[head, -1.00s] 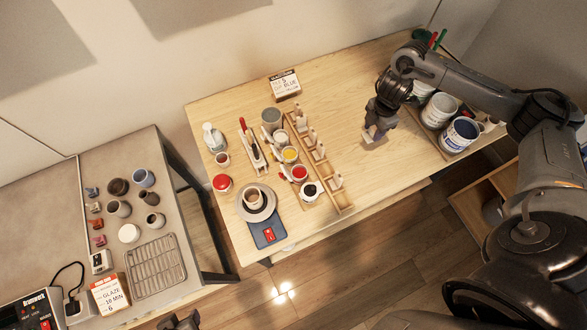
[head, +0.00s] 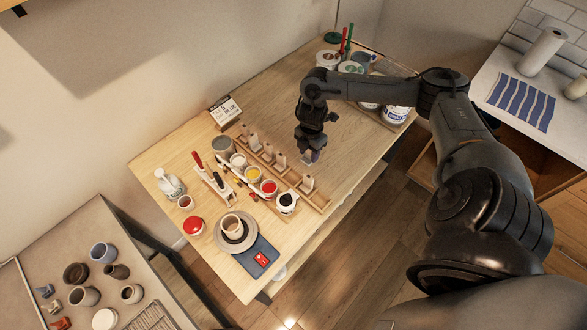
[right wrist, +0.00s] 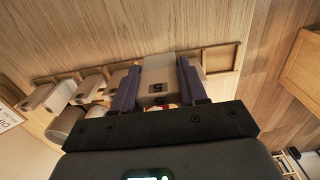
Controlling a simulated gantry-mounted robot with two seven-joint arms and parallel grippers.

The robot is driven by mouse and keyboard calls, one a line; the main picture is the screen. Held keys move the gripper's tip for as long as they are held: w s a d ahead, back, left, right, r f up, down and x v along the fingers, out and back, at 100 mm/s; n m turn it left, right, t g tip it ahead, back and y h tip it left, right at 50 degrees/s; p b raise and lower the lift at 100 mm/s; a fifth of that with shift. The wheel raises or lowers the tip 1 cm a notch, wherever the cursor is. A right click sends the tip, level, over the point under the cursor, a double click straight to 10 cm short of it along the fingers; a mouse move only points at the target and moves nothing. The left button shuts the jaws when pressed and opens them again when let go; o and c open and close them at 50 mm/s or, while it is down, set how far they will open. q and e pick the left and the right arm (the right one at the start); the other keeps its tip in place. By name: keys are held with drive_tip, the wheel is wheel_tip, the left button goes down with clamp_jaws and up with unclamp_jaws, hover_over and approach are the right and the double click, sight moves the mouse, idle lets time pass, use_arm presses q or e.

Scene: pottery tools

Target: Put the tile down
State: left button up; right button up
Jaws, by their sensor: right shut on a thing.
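My right gripper (head: 311,158) points down just beside the wooden tile rack (head: 318,200), on its right side in the head view. It is shut on a pale tile (right wrist: 158,72), which shows between its purple fingers in the right wrist view with a dark mark on its face. In the head view only a small pale part of the tile shows under the gripper. Several pale tiles stand upright in the rack, with a gap before the nearest one (head: 307,184). Whether the held tile touches the rack, I cannot tell. My left gripper is out of view.
Glaze cups, including a yellow one (head: 253,174), stand close left of the rack. A card (head: 226,110) stands at the back. A tray with white buckets (head: 396,114) is at the right. The table (head: 345,170) is bare right of the rack.

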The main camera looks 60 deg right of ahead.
drive_tip(key=w+a+f, duration=0.1)
drive_tip(key=a, duration=0.1)
drive_tip(key=w+a+f, duration=0.2)
drive_tip(key=shift+w+a+f+p, duration=0.1)
drive_tip(key=shift+w+a+p, duration=0.1)
drive_tip(key=shift+a+p, duration=0.1)
drive_tip(key=shift+f, duration=2.1)
drive_tip(key=shift+f, duration=0.1)
drive_tip(key=o, duration=0.8)
